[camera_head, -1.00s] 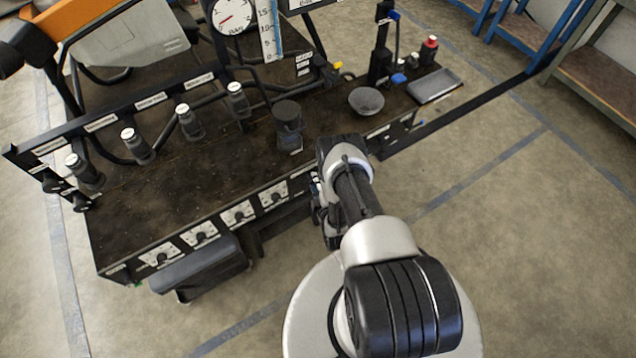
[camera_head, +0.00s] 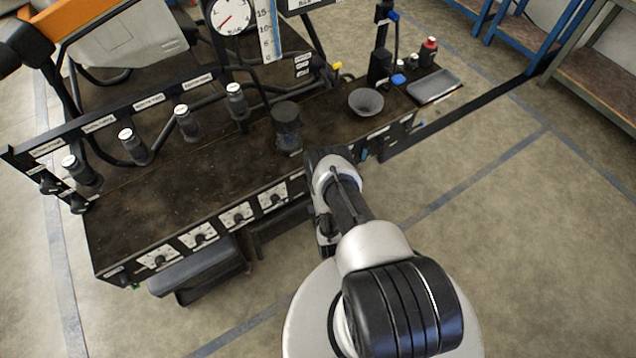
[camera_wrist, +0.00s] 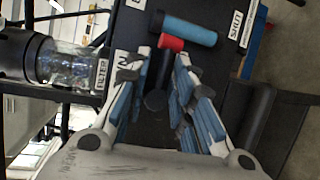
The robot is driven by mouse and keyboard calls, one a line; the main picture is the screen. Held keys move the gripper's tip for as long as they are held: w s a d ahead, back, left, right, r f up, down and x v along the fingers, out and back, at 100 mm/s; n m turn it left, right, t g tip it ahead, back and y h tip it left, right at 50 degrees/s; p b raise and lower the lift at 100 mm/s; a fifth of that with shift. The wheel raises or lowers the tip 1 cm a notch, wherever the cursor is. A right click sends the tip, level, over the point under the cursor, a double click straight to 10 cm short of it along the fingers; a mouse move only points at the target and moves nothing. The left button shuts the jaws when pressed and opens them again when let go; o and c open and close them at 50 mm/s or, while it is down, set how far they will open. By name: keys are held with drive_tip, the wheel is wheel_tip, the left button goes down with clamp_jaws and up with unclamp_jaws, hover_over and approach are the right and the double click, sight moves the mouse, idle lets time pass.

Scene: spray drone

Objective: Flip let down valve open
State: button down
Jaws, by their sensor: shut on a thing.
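The let down valve's lever, with a red end (camera_wrist: 170,43) and a dark shaft, shows in the wrist view. My gripper (camera_wrist: 163,56) has its fingers on either side of this lever and is shut on it near the red end. The lever's lower part and pivot are partly hidden between the fingers. A blue cylindrical handle (camera_wrist: 188,30) lies just beyond the fingertips. A white SHUT label (camera_wrist: 237,24) is to its right. In the head view my wrist hides the gripper and the lever at the bench's front edge.
A clear filter bowl (camera_wrist: 72,66) with a FILTER label is left of my fingers. The black bench (camera_head: 190,200) carries a dark cylinder (camera_head: 287,127), a grey bowl (camera_head: 366,101) and a tray (camera_head: 434,86). Open floor (camera_head: 520,220) lies to the right.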

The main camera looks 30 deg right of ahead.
drive_tip(key=shift+s+a+f, duration=0.1)
drive_tip(key=shift+f, duration=0.05)
drive_tip(key=c, duration=1.7)
unclamp_jaws()
drive_tip(key=v, duration=0.7)
drive_tip(key=shift+s, duration=0.2)
